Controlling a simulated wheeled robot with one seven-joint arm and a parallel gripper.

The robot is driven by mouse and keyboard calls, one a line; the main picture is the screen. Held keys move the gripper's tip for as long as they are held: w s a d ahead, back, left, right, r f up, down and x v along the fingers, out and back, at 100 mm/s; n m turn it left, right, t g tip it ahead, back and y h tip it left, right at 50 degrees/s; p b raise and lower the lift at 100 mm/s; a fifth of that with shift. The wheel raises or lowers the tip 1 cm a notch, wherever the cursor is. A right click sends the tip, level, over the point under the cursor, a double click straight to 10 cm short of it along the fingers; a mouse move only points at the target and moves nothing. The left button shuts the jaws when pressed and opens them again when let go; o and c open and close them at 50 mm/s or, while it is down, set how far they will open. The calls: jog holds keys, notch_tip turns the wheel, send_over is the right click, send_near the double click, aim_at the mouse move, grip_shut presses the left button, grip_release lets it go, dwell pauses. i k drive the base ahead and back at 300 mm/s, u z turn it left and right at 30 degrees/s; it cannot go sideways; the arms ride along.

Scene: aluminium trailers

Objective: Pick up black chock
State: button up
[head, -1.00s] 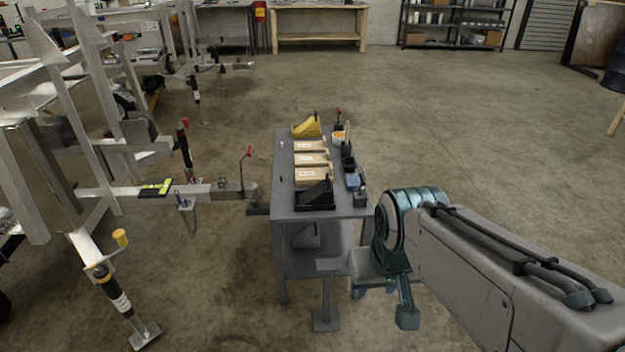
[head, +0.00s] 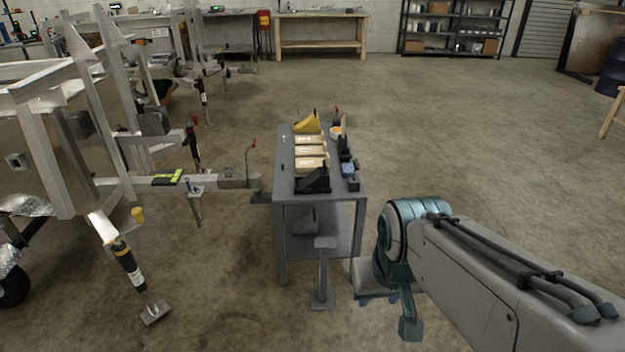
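A black wedge-shaped chock (head: 313,182) sits at the near end of the grey table's top (head: 345,196), in the middle of the head view. A yellow chock (head: 307,123) stands at the far end of the same tabletop. My arm reaches in from the lower right, and its teal joint is to the right of the table's near end, apart from the chock. My gripper's fingers cannot be made out in this view.
Several tan boxes (head: 311,151) lie behind the black chock, with small dark items along the table's right edge. A metal stand (head: 324,275) is before the table. A trailer frame with its hitch (head: 232,178) is close on the left. Floor at right is open.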

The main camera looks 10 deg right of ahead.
aim_at(319, 177)
jog(key=u, duration=0.6)
jog(key=i, duration=0.75)
jog(key=u, duration=0.5)
jog(key=i, duration=1.3)
jog(key=z, duration=1.1)
jog(key=i, duration=0.85)
jog(key=z, duration=0.85)
